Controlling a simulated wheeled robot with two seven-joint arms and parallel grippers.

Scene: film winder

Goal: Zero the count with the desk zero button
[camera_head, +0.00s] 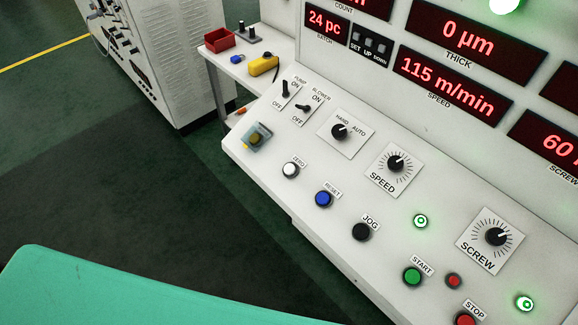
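The desk zero button (291,170) is a round white button in a dark ring, labelled ZERO, on the sloped white desk (262,190). It sits left of the blue reset button (323,198). Nothing covers it. The count display (352,5) is cut off by the top edge, so its number cannot be read. Neither of my grippers is in view.
A black jog button (361,231), green start button (412,276) and red stop button (466,319) follow down the desk. A covered yellow control (256,138) stands left of zero. Speed (396,163) and screw (495,236) knobs lie behind. A teal surface (120,295) fills the lower left.

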